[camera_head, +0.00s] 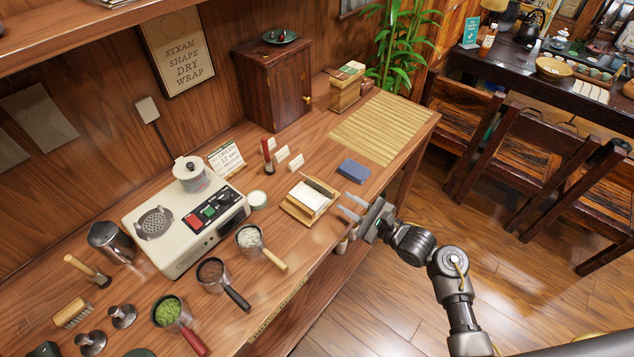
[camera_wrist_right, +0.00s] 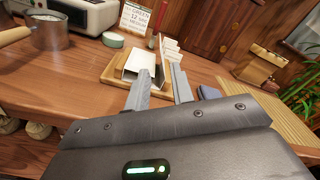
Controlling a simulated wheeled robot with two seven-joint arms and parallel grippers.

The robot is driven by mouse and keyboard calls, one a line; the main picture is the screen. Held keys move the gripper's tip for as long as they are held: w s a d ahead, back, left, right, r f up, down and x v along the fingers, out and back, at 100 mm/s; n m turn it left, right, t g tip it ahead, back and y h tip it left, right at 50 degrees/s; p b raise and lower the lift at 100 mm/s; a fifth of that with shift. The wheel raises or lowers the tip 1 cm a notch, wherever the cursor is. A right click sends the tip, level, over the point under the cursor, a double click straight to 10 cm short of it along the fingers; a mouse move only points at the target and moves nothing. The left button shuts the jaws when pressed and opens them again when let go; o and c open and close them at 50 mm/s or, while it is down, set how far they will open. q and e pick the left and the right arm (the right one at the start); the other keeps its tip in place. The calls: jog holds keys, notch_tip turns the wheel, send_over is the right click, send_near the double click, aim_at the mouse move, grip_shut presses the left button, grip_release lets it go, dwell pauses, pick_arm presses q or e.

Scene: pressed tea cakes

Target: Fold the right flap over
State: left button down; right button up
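A white wrapper sheet (camera_head: 309,197) lies on a small wooden board (camera_head: 290,208) near the table's front edge, with a dark strip along its upper right side. In the right wrist view the white wrapper (camera_wrist_right: 141,63) stands up like a folded shape on the board (camera_wrist_right: 112,72). I cannot make out each flap apart. My right gripper (camera_head: 350,207) is just right of the board, its two fingers apart with nothing between them. In the right wrist view its fingertips (camera_wrist_right: 161,79) point at the board's near right side. My left gripper is not in view.
A blue folded cloth (camera_head: 353,172) lies right of the board. A bamboo mat (camera_head: 384,128) covers the table's right end. A small white tub (camera_head: 258,199), a cream steamer (camera_head: 190,222) and handled cups (camera_head: 250,238) are left. Small cards (camera_head: 296,162) stand behind.

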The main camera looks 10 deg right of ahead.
jog(key=shift+w+a+r+y, duration=0.15)
jog(key=shift+a+r+y, duration=0.05)
jog(key=shift+r+y, duration=0.1)
jog(key=p+x, duration=0.1)
jog(key=x, duration=0.9)
jog(key=shift+w+a+f, duration=0.1)
jog(key=shift+w+a, duration=0.1)
jog(key=shift+w, duration=0.05)
grip_shut()
